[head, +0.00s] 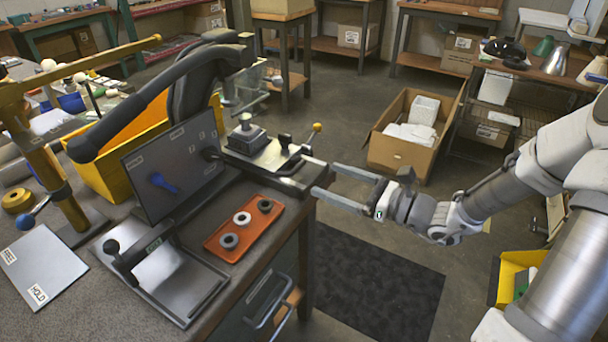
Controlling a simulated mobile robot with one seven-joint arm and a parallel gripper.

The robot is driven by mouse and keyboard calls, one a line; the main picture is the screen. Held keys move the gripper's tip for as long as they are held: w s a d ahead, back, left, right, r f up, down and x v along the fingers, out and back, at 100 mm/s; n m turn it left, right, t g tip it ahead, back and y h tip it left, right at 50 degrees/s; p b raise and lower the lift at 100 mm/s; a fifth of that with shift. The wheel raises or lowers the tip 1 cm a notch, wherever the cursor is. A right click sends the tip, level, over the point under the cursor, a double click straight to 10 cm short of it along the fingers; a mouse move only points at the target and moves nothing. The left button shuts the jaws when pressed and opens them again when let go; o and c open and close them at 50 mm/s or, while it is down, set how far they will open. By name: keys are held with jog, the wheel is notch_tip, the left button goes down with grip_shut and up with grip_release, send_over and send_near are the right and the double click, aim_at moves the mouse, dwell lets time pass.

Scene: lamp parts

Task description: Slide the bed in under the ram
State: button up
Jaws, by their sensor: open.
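A flat metal bed (273,156) sits on a dark slide at the bench's far right corner. A small grey block with an upright post (247,137) stands on its left part, and a black-knobbed handle and a yellow-knobbed lever (316,128) rise near its right end. A dark press with a long curved lever (150,95) stands behind and to the left. I cannot clearly make out its ram. My gripper (325,180) is open and empty, its fingers pointing left at the slide's right end. I cannot tell whether they touch it.
A dark upright panel (175,168) stands left of the bed. An orange tray (222,247) with three rings lies in front. A steel plate with a black handle (170,275) lies front left. Open floor and a cardboard box (410,150) are beyond the bench.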

aim_at(303, 179)
jog(key=b+x, duration=0.1)
jog(key=x, duration=0.6)
jog(key=shift+w+a+b, duration=0.2)
jog(key=shift+b, duration=0.1)
jog(key=shift+a, duration=0.1)
grip_shut()
